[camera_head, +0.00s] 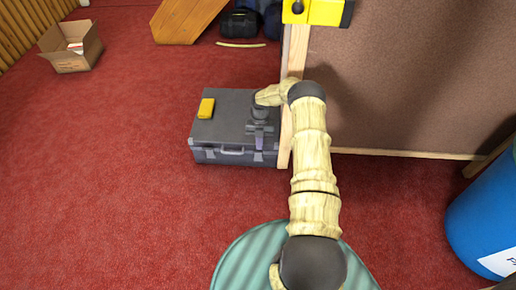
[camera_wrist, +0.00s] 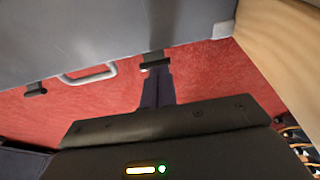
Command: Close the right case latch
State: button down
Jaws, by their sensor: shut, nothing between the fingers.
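A closed grey case (camera_head: 228,124) lies on the red floor, with its handle (camera_head: 231,151) on the near side. The right latch (camera_wrist: 156,54) is a small dark tab on the case's front edge, right of the handle in the wrist view. The left latch (camera_wrist: 35,89) is a similar tab left of the handle. My gripper (camera_head: 259,144) is shut and empty at the front right of the case. In the wrist view its fingertips (camera_wrist: 157,70) are right at the right latch, partly overlapping it. I cannot tell whether they touch or how far the latch is swung.
A yellow object (camera_head: 206,108) lies on the case lid. A wooden post (camera_head: 287,130) and a brown panel (camera_head: 410,80) stand close to the case's right. A cardboard box (camera_head: 70,48) and a blue barrel (camera_head: 485,215) stand farther off. The carpet left of the case is clear.

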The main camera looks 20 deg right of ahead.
jog(key=shift+a+r, duration=0.1)
jog(key=shift+a, duration=0.1)
jog(key=p+v, duration=0.3)
jog(key=v, duration=0.4)
jog(key=shift+r, duration=0.2)
jog(key=shift+d, duration=0.15)
